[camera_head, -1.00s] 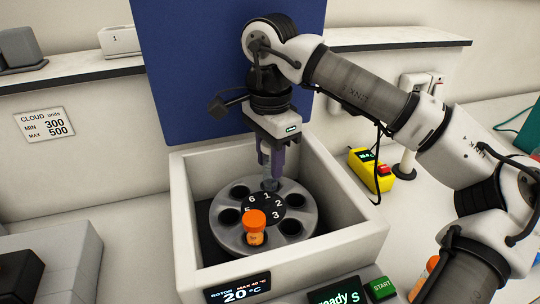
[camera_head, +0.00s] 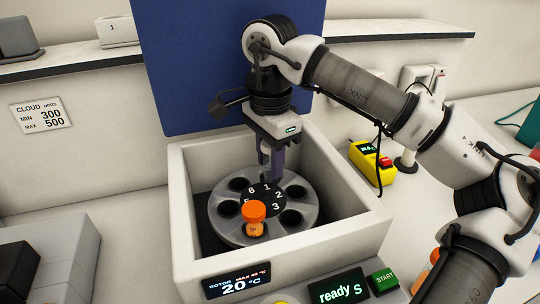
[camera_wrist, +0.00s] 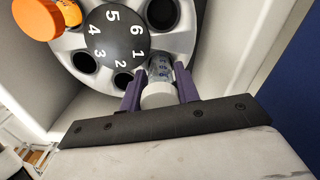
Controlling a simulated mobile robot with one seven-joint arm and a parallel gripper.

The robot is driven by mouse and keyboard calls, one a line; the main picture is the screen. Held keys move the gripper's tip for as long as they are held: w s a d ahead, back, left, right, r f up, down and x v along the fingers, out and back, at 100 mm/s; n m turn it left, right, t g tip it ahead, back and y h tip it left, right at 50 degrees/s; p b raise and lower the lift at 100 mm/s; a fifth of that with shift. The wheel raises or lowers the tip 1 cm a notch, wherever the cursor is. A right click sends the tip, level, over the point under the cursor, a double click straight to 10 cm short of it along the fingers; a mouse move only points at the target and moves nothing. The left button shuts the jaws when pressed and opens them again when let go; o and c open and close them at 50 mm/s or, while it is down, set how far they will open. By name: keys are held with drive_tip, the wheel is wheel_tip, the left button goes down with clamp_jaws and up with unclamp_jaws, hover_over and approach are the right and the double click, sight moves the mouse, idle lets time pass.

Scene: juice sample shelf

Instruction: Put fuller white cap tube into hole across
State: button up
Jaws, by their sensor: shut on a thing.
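The rotor (camera_head: 232,231) is a grey disc with numbered holes inside a white box-like machine. My gripper (camera_head: 271,174) is over its back side, purple fingers pointing down. In the wrist view my gripper (camera_wrist: 160,92) is shut on a clear tube with a white cap (camera_wrist: 158,96). The tube points down at the hole by number 1. How deep its end sits in that hole is hidden. An orange-capped tube (camera_head: 254,216) stands in the hole opposite, at the front; its cap also shows in the wrist view (camera_wrist: 42,18). Other visible holes are empty.
The machine's white walls (camera_head: 330,234) rise around the rotor. A raised blue lid (camera_head: 190,70) stands behind. At the front are a display reading 20 °C (camera_head: 236,283) and a green start button (camera_head: 382,281). A yellow device (camera_head: 371,164) stands to the right.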

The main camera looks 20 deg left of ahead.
drive_tip(key=shift+f+b, duration=0.8)
drive_tip(key=shift+f, duration=0.25)
drive_tip(key=shift+r, duration=0.15)
idle(0.4)
drive_tip(key=shift+r+p, duration=2.3)
drive_tip(key=shift+r, duration=0.6)
drive_tip(key=o, duration=1.1)
